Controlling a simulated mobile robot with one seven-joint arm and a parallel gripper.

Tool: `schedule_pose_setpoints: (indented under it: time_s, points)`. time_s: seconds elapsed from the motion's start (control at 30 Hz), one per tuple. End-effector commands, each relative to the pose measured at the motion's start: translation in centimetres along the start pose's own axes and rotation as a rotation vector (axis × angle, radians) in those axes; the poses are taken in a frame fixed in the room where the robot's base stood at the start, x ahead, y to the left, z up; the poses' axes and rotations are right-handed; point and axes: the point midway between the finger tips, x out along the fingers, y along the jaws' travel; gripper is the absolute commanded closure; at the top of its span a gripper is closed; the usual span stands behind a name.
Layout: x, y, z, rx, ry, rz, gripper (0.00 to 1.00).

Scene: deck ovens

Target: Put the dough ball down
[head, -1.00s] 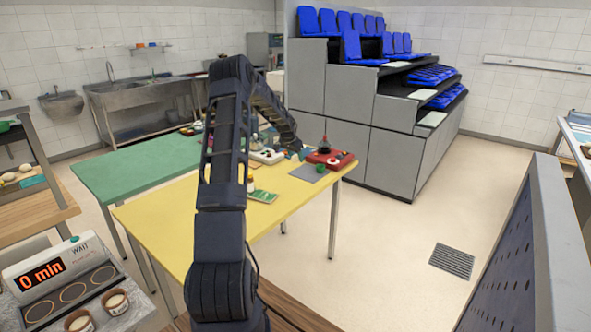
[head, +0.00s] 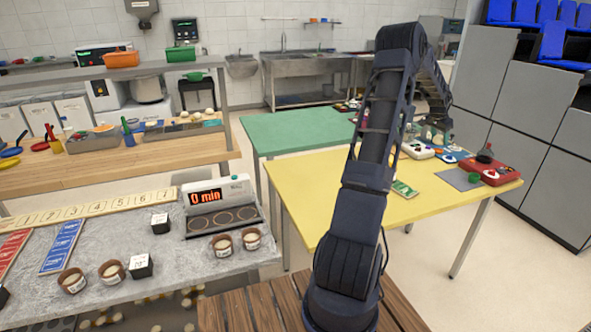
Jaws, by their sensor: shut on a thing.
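My arm rises in the middle of the head view and bends down over the far side of the yellow table (head: 330,190). My gripper (head: 446,124) is small at the arm's far end, shut, above the objects at the table's back. The dough ball in it cannot be made out at this size. Pale round pieces like dough (head: 197,117) lie on the wooden bench at the left. Brown cups with pale tops stand on the grey counter, one of them by the timer (head: 222,244).
The timer device (head: 222,207) reads "0 min" and has three empty ring spots. A numbered strip (head: 90,208), red and blue cards and dark cubes lie on the grey counter (head: 120,240). The green table (head: 300,130) is mostly clear. A red box (head: 488,170) sits on the yellow table.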

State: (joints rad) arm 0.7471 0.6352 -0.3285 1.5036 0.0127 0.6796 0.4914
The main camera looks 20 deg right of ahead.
Motion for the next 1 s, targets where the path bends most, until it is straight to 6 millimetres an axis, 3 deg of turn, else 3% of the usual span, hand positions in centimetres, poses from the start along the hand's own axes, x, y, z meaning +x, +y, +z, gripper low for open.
schedule_pose_setpoints:
  time_s: [0.1,0.4,0.7,1.0]
  points:
    - [-1.0,-4.6,3.0,-0.099,-0.001,-0.042,0.73]
    - [-4.1,-14.6,11.1,-0.349,0.0,-0.145,0.73]
    - [-7.9,-23.1,20.5,-0.599,-0.001,-0.249,0.73]
    - [-12.4,-29.8,30.8,-0.852,0.0,-0.355,0.73]
